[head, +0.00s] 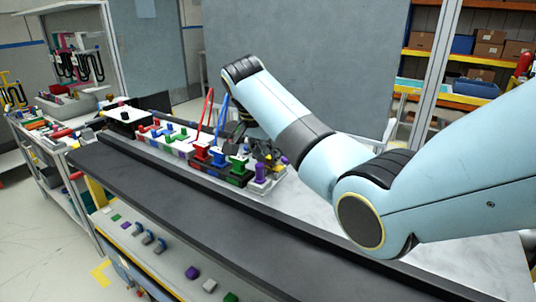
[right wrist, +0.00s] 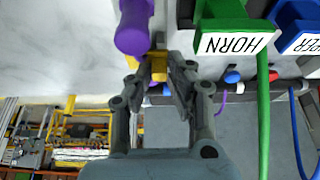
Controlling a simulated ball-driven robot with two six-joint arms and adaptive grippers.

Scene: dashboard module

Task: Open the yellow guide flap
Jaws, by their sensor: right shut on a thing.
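The yellow guide flap (right wrist: 160,72) shows in the right wrist view as a small yellow piece between the fingertips of my right gripper (right wrist: 163,75), which is shut on it. A purple cylinder (right wrist: 133,28) stands close beside the flap. In the head view my right gripper (head: 268,153) is at the right end of the dashboard module, small and partly hidden by my arm. How far the flap is open cannot be told. My left gripper is not in view.
A green HORN connector (right wrist: 222,22) with a green cable and a blue connector (right wrist: 298,28) sit right of the flap in the wrist view. Red, blue and green parts line the module in the head view. The pale table top (head: 315,222) right of the module is clear.

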